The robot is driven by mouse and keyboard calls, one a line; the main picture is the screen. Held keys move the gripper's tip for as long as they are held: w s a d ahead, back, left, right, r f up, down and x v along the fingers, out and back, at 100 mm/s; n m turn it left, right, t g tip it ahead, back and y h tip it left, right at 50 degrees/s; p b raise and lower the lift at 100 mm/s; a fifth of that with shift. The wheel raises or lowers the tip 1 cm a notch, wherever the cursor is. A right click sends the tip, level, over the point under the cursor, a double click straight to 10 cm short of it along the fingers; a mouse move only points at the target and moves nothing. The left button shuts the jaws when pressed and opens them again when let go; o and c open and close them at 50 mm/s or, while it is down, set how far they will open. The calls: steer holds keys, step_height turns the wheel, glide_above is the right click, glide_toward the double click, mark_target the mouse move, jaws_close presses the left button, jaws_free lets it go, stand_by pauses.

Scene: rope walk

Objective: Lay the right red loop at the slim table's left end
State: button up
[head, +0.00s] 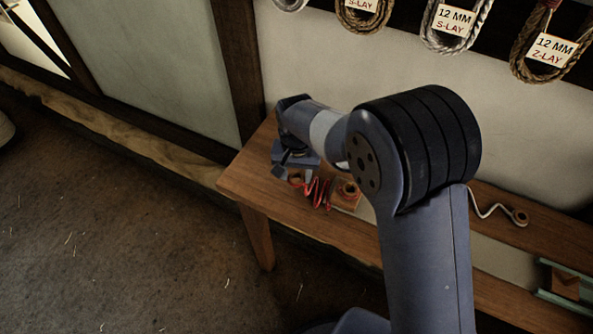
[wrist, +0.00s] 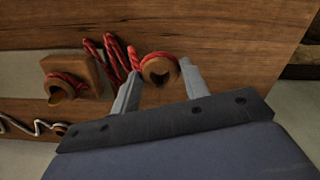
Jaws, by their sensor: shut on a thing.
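My gripper (wrist: 160,80) is shut on a red loop, a brown wooden eye with red cord around it (wrist: 160,56), between its two fingers. In the head view my gripper (head: 293,176) is over the slim table (head: 245,181) near its left end. Whether the held loop touches the wood I cannot tell. A coiled red cord (head: 318,193) runs from it toward the other red loop (head: 348,189), which sits at a wooden block (wrist: 88,72). That loop also shows in the wrist view (wrist: 63,84).
A white cord (head: 485,211) with a brown eye (head: 519,217) lies farther right on the table. A pale green holder (head: 560,287) is at the lower right. Labelled rope coils (head: 455,22) hang on the wall behind. Bare wood lies at the table's left end.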

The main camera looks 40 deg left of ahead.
steer(key=shift+f+b, duration=1.1)
steer(key=shift+f, duration=0.65)
steer(key=o, duration=0.8)
steer(key=shift+o, duration=0.2)
steer(key=shift+r, duration=0.1)
step_height(320, 180, up, 11)
steer(key=shift+f, duration=0.2)
steer(key=shift+f, duration=5.15)
